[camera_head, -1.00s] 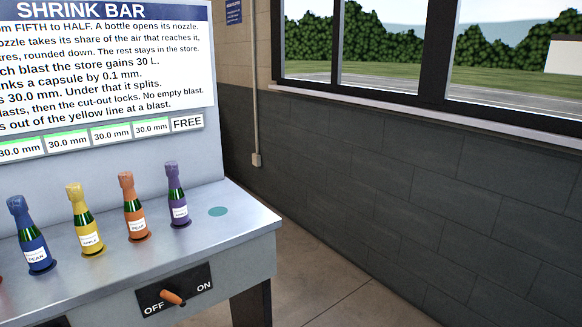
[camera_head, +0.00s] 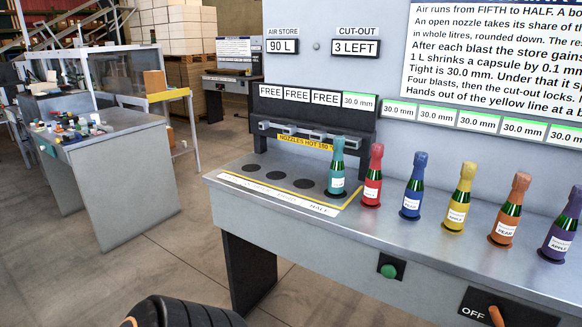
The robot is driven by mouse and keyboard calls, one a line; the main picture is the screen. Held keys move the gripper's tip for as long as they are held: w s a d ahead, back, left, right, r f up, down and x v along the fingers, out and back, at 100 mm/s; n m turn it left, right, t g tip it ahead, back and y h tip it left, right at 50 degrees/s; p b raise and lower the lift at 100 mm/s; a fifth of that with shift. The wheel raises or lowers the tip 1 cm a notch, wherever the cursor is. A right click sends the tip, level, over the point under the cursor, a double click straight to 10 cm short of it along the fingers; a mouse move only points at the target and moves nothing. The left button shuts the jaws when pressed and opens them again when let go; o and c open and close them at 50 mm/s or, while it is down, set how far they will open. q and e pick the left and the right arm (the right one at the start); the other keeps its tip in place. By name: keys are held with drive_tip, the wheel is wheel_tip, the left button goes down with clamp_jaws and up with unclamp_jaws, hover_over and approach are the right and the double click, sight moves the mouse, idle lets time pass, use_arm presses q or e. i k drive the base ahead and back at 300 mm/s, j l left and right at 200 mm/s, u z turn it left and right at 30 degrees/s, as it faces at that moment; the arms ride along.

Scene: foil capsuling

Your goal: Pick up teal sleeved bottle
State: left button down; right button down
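The teal sleeved bottle (camera_head: 337,169) stands upright at the right end of the nozzle row, inside the yellow line near its right edge. A dark rounded part at the bottom edge looks like part of my own arm. Neither gripper's fingers show in this view.
Red (camera_head: 374,176), blue (camera_head: 414,187), yellow (camera_head: 460,199), orange (camera_head: 511,211) and purple (camera_head: 561,226) bottles stand in a row right of the teal one. The nozzle bar (camera_head: 300,133) is behind it, marked hot. A green button (camera_head: 388,271) and OFF switch (camera_head: 496,316) are on the bench front.

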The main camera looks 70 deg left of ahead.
sight(336, 176)
drive_tip(key=u, duration=1.8)
drive_tip(key=i+j+z, duration=0.1)
drive_tip(key=j, duration=0.3)
drive_tip(key=i+j+z, duration=0.1)
drive_tip(key=i+j, duration=0.15)
drive_tip(key=j, duration=0.2)
drive_tip(key=i+j+z, duration=0.1)
drive_tip(key=j, duration=0.35)
drive_tip(key=i+j+z, duration=0.1)
drive_tip(key=i+j, duration=0.15)
drive_tip(key=j, duration=0.2)
drive_tip(key=i+j+z, duration=0.1)
drive_tip(key=j, duration=0.35)
drive_tip(key=i+j+z, duration=0.1)
drive_tip(key=j, duration=0.35)
drive_tip(key=i+j+z, duration=0.1)
drive_tip(key=j, duration=0.4)
